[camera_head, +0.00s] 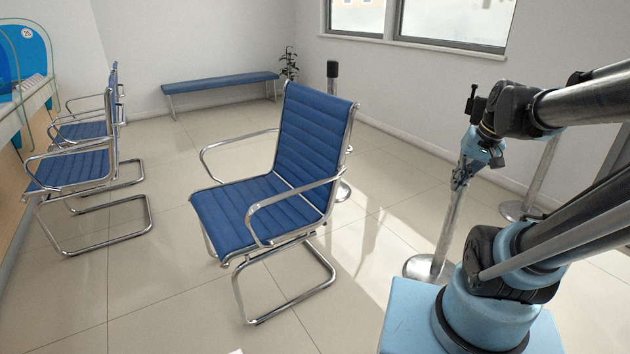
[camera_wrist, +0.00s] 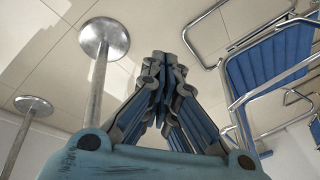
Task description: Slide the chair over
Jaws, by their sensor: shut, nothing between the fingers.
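A blue padded chair with chrome arms and a cantilever frame (camera_head: 268,206) stands upright in the middle of the floor in the head view, facing left. Its blue back and chrome tubing also show at the right of the wrist view (camera_wrist: 275,65). My gripper (camera_head: 457,187) is at the right of the head view, apart from the chair, with the fingers pointing down. In the wrist view the fingers (camera_wrist: 172,58) are together, with nothing between them.
Two similar blue chairs (camera_head: 75,166) stand by the counter (camera_head: 22,100) at left. A blue bench (camera_head: 220,82) and a plant (camera_head: 289,64) are by the back wall. Metal posts (camera_head: 441,235) stand at right near my arm. Tiled floor is open in front of the chair.

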